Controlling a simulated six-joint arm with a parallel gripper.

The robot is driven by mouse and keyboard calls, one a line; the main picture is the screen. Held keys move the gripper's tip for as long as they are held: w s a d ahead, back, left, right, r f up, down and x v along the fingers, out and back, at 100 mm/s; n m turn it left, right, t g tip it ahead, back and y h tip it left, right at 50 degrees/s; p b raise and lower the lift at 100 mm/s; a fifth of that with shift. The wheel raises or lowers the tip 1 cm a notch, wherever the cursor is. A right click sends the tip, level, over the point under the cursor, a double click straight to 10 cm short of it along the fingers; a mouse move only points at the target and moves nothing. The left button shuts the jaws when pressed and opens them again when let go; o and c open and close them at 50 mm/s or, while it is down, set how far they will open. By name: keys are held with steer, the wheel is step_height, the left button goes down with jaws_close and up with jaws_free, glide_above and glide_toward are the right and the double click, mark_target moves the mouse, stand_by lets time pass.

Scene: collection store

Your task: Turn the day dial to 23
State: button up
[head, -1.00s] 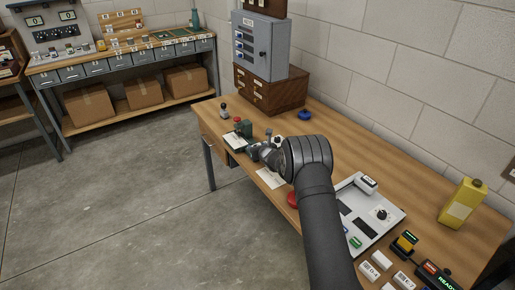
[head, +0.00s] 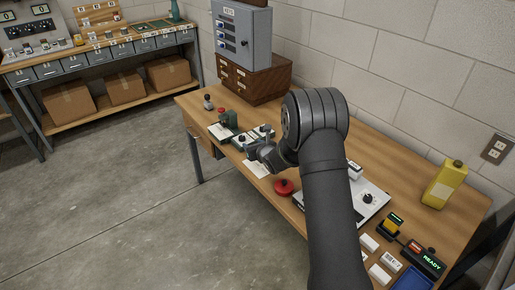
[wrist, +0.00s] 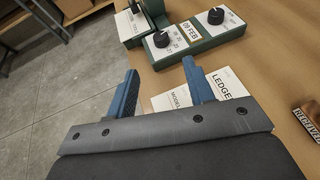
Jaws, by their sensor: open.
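A green box with two black knobs stands on the table in front of my gripper. In the wrist view, the left knob (wrist: 161,40) sits on a white face with small numbers around it, apparently the day dial; its pointer reading is too small to tell surely. The right knob (wrist: 216,16) is on a second white face. Between them a date window (wrist: 190,31) reads about "09 FEB". My gripper (wrist: 161,88) is open, its blue fingers apart, short of the box and touching neither knob. In the head view my gripper (head: 258,150) is beside the box (head: 259,133).
Paper cards (wrist: 206,92) lie under my fingers. A green stamp-like device (head: 230,119) stands left of the box. A wooden drawer cabinet (head: 250,80) stands behind.

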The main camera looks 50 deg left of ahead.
mark_target(242, 137)
steer(key=shift+v, duration=2.05)
steer(key=w+a+r+m+t+h, duration=0.25)
steer(key=w+a+m+h, duration=0.35)
steer(key=m, duration=1.2)
steer(key=s+a+r+m+g+h, duration=0.4)
steer(key=r+m, duration=0.3)
steer(key=m, duration=1.2)
steer(key=shift+y, duration=0.5)
steer(key=x, duration=1.6)
steer(key=shift+s+a+f, duration=0.2)
steer(key=shift+a+f, duration=0.05)
steer(key=shift+a, duration=0.05)
